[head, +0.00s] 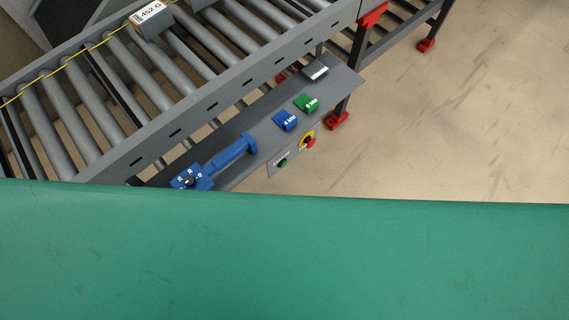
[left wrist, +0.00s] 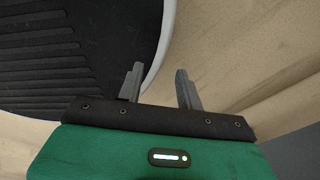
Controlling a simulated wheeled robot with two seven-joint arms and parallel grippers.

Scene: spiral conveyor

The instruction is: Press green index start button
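A grey control shelf (head: 240,127) runs along the near side of the roller conveyor in the head view. On its front panel sits a small round green button (head: 283,163) with a label above it that is too small to read surely. A red emergency-type button (head: 309,142) on a yellow ring is to its right. No gripper shows in the head view. In the left wrist view my left gripper (left wrist: 161,88) has its two fingers apart with nothing between them, away from the panel. My right gripper is not in view.
On the shelf are a blue block (head: 286,120), a green block (head: 306,103), a blue handle (head: 232,152) and a blue dial box (head: 190,179). A labelled box (head: 150,17) rests on the conveyor rollers (head: 141,79). Open floor (head: 460,130) lies to the right.

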